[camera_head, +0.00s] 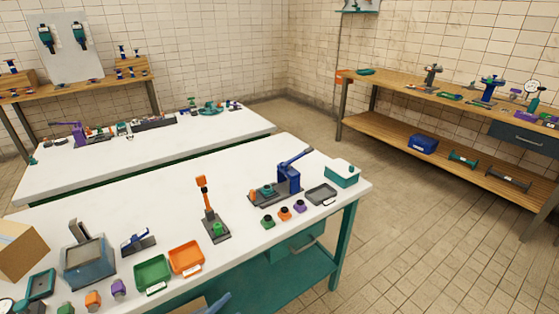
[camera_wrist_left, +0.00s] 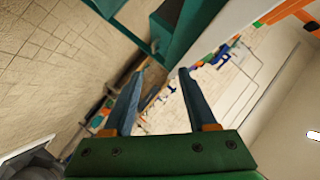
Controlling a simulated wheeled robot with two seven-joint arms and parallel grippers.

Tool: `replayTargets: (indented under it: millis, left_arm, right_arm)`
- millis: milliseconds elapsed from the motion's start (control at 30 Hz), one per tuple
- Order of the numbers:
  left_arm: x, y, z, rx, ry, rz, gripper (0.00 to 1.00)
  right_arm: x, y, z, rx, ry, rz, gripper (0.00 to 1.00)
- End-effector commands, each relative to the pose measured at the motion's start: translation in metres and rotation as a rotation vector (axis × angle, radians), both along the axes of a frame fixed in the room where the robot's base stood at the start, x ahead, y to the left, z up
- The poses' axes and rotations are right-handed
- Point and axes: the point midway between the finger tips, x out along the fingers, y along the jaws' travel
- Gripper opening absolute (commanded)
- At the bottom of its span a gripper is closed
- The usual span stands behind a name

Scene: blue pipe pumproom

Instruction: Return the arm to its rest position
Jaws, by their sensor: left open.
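My left gripper (camera_wrist_left: 160,73) shows in the left wrist view, with its two blue-grey fingers spread apart above a green palm. Nothing is between the fingers. The view behind the fingers is tilted, with tiled floor on the left and a green bench part (camera_wrist_left: 184,30) beyond the tips. In the head view I cannot make out either gripper clearly; a small blue shape (camera_head: 216,304) at the bottom edge is too cut off to name. My right gripper is not in view.
A white-topped bench (camera_head: 330,221) stands in front, with orange (camera_head: 186,259) and green (camera_head: 152,273) trays near its front edge and a blue-levered press (camera_head: 289,178) further right. A second white bench (camera_head: 205,142) stands behind. Tiled floor (camera_head: 410,235) is clear on the right.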

Motion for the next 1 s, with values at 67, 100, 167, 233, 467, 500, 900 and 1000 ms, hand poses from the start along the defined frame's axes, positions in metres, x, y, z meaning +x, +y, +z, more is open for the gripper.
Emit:
replayTargets:
  millis: [67, 100, 167, 233, 467, 500, 900, 1000]
  left_arm:
    - [-0.032, 0.025, -0.057, -0.053, 0.208, 0.191, 0.57]
    - [-0.053, 0.037, -0.084, -0.074, 0.309, 0.28, 0.57]
    - [-0.089, 0.05, -0.121, -0.097, 0.458, 0.407, 0.57]
    - [-0.138, 0.061, -0.157, -0.119, 0.626, 0.543, 0.57]
    - [-0.295, 0.064, -0.22, -0.147, 1.081, 0.874, 0.57]
    - [-0.313, 0.062, -0.224, -0.148, 1.128, 0.906, 0.57]
    - [-0.348, 0.057, -0.228, -0.15, 1.225, 0.971, 0.57]
    - [-0.348, 0.057, -0.228, -0.15, 1.225, 0.971, 0.57]
  right_arm:
    - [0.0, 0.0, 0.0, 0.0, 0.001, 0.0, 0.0]
    - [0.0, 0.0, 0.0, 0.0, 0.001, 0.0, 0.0]
    - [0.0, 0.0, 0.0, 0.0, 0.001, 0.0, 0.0]
    - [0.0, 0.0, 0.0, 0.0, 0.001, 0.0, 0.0]
    - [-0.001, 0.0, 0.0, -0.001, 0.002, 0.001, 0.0]
    - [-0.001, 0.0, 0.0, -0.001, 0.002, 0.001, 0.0]
    - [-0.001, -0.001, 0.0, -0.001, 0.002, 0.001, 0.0]
    - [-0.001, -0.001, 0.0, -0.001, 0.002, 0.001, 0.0]
